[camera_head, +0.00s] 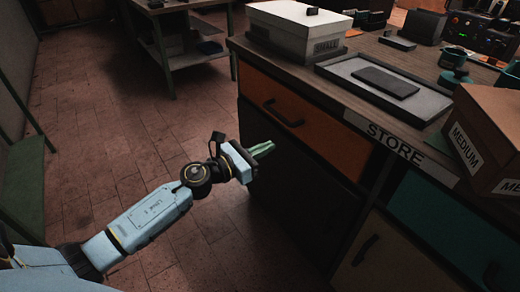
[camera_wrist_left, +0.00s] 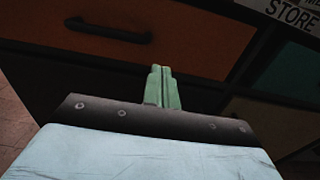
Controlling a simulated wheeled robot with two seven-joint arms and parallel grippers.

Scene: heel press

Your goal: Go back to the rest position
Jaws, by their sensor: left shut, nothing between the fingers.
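My left gripper (camera_head: 263,149) comes in from the left on my light blue arm. Its green fingers are together with nothing between them, in front of the cabinet's dark lower front and below the worktop edge. In the left wrist view the shut green fingers (camera_wrist_left: 161,88) point toward the cabinet front, below an orange drawer (camera_wrist_left: 150,35) with a black handle. I cannot tell from these views whether the fingertips touch the cabinet. My right gripper is not in view.
The cabinet's orange drawer (camera_head: 300,112) is shut. On the worktop are a grey tray (camera_head: 430,104) with a dark flat slab, a white box (camera_head: 299,28) and a cardboard box (camera_head: 485,140) marked MEDIUM. Open tiled floor (camera_head: 100,130) lies left of the cabinet. A green bench (camera_head: 25,190) stands at the left edge.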

